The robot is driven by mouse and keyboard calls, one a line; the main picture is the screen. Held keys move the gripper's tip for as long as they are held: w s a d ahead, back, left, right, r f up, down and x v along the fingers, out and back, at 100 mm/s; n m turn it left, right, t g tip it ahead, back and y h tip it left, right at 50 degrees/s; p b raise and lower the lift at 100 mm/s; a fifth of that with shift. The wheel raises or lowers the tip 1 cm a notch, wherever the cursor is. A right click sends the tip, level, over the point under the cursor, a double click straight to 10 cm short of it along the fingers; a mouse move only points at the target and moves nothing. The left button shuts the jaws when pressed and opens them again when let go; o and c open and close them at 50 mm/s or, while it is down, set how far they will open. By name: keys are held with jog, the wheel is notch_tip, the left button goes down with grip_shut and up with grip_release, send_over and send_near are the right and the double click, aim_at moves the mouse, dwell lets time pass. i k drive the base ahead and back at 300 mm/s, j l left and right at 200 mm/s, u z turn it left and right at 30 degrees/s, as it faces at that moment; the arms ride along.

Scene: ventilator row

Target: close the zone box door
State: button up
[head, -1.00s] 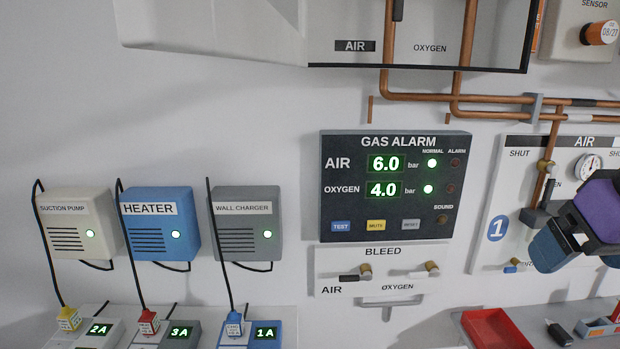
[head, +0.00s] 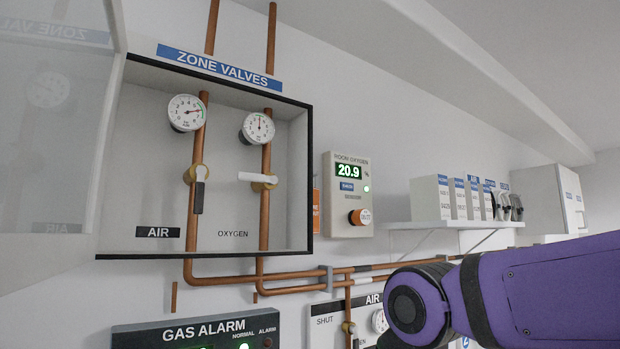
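The zone valve box (head: 309,180) is on the wall under a "ZONE VALVES" label (head: 218,65). Its see-through door (head: 50,150) stands open, swung out to the left toward the camera. Inside, the air valve (head: 198,190) has a black handle pointing down along its pipe. The oxygen valve (head: 258,180) has a white handle lying across its pipe. Each pipe has a round gauge above its valve. My purple arm enters from the lower right, well apart from the door. My gripper is outside the view.
A room oxygen sensor (head: 348,195) with an orange knob is right of the box. A shelf (head: 465,224) with several white boxes juts out farther right. Copper pipes run below, above the gas alarm panel (head: 195,335). The wall space directly before the box opening is clear.

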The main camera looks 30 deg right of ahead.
aim_at(27, 258)
jog(key=j+u, duration=0.3)
jog(key=i+j+u, duration=0.1)
jog(key=j+u, duration=0.15)
jog(key=k+j, duration=0.2)
jog(key=j, duration=0.15)
jog(key=k+j, duration=0.2)
jog(key=j, duration=0.15)
